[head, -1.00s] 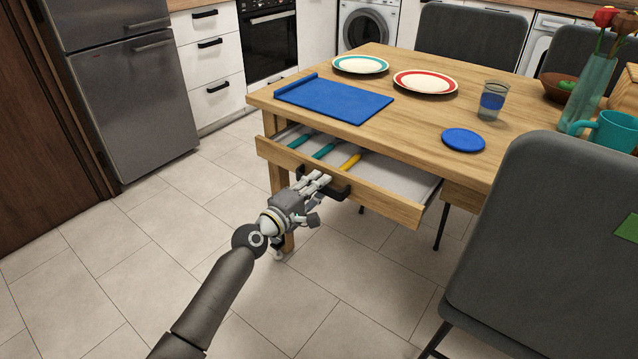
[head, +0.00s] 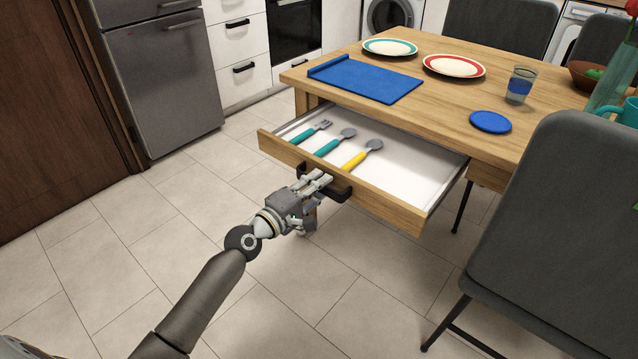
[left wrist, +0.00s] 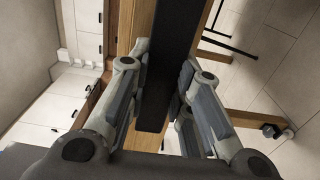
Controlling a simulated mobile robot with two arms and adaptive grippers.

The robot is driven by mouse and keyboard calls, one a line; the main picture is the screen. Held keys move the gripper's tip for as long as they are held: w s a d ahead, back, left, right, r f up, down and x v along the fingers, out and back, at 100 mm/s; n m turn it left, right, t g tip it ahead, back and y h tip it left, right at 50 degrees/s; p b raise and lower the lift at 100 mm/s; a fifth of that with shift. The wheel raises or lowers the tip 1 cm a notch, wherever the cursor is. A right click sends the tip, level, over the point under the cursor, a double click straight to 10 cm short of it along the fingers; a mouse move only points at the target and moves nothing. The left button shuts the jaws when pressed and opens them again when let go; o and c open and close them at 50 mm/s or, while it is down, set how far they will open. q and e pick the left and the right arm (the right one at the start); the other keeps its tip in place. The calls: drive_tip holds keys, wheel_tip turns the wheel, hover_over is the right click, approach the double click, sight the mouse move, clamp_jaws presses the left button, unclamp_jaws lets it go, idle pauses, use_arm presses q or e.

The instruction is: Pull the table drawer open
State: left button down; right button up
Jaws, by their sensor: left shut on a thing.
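The table drawer (head: 405,205) is pulled out from the wooden table (head: 450,95), with its white inside showing. In it lie a teal-handled fork (head: 310,132), a teal-handled spoon (head: 335,142) and a yellow-handled spoon (head: 361,155). My left gripper (head: 318,181) is shut on the black drawer handle (head: 338,193) at the drawer front. In the left wrist view the dark handle (left wrist: 165,70) runs between the two fingers (left wrist: 160,105). My right gripper is not in view.
A grey chair (head: 560,220) stands close at the right of the drawer. The tiled floor (head: 130,240) in front is clear.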

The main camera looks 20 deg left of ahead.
use_arm(q)
drive_tip(key=c, duration=1.3)
unclamp_jaws()
drive_tip(key=v, duration=1.2)
